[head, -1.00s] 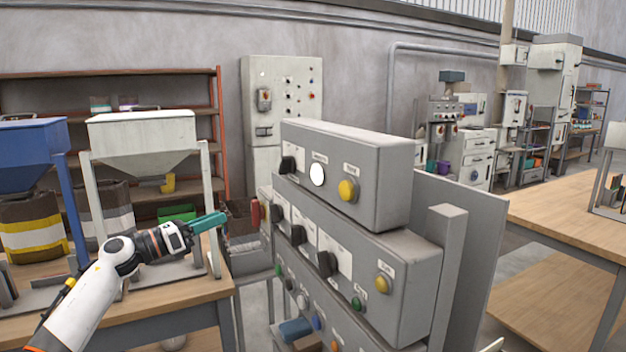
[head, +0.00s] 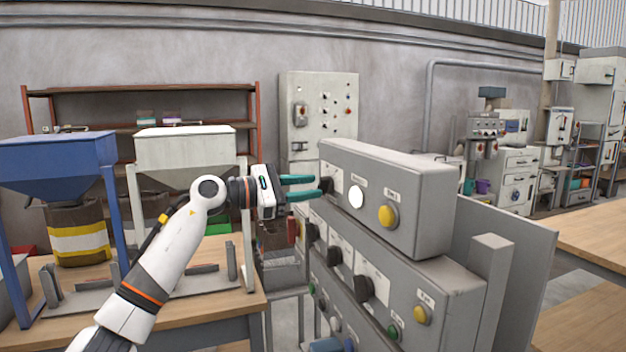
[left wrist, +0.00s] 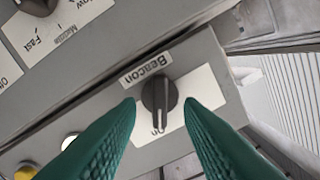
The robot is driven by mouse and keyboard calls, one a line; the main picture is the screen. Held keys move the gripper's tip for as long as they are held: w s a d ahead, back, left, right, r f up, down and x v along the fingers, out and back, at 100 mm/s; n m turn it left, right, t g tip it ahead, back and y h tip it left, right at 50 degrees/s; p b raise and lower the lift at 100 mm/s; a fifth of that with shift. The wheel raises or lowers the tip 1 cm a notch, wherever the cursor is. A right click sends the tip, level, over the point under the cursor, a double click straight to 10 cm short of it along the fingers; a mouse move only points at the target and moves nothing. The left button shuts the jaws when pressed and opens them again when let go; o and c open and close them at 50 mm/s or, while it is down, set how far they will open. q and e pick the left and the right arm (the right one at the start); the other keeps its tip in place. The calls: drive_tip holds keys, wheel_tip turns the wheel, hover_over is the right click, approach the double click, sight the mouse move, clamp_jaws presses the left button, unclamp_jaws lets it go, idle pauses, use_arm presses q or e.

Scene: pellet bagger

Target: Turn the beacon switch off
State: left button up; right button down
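The beacon switch is a black rotary knob (left wrist: 159,93) on a white plate beside a "Beacon" label (left wrist: 146,68) in the left wrist view. Its pointer lies toward the partly hidden "On" marking. In the head view the knob (head: 327,186) is at the left end of the top grey box (head: 405,207). My left gripper (head: 322,187) is open, its green fingers spread on either side of the knob. In the left wrist view the fingers (left wrist: 160,108) appear apart from it. My right gripper is not in view.
A white button (head: 356,196) and a yellow button (head: 388,216) sit beside the knob on the same box. Lower grey boxes carry more black knobs (head: 365,288) and buttons. White and blue hoppers (head: 58,152) stand on the wooden table at left.

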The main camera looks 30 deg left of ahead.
use_arm(q)
drive_tip(key=shift+x, duration=0.9)
drive_tip(key=shift+c, duration=0.4)
clamp_jaws()
